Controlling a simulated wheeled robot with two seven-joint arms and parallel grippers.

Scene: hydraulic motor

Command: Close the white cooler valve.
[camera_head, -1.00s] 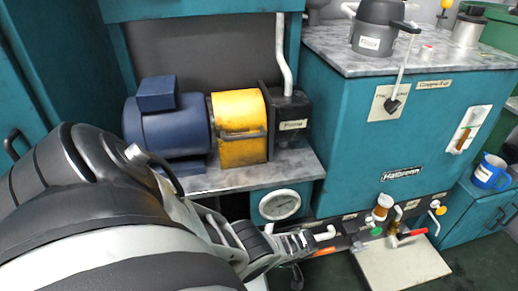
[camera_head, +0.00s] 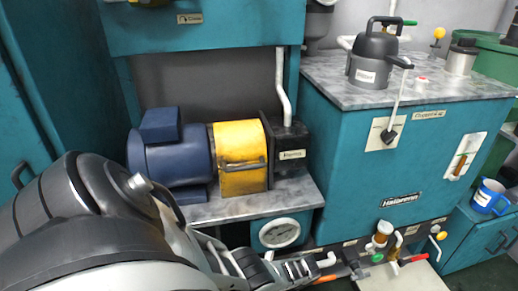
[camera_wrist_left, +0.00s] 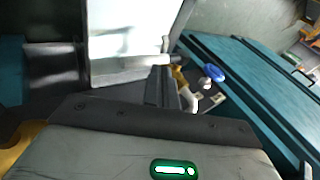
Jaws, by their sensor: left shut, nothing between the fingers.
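A white valve handle (camera_head: 326,259), which I take to be the cooler valve, shows low in the head view at the front of the teal machine. My left gripper (camera_head: 303,270) is beside its left end. Whether they touch I cannot tell. In the left wrist view the dark fingers (camera_wrist_left: 165,86) are shut and empty, with a curved white part (camera_wrist_left: 187,98) close to their right side. My left arm hides the lower left of the head view. My right gripper is not in view.
Red (camera_head: 413,258), green (camera_head: 377,258) and yellow (camera_head: 441,236) valve handles are to the right. A blue motor (camera_head: 172,160) and a yellow coupling guard (camera_head: 240,158) stand on the shelf.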

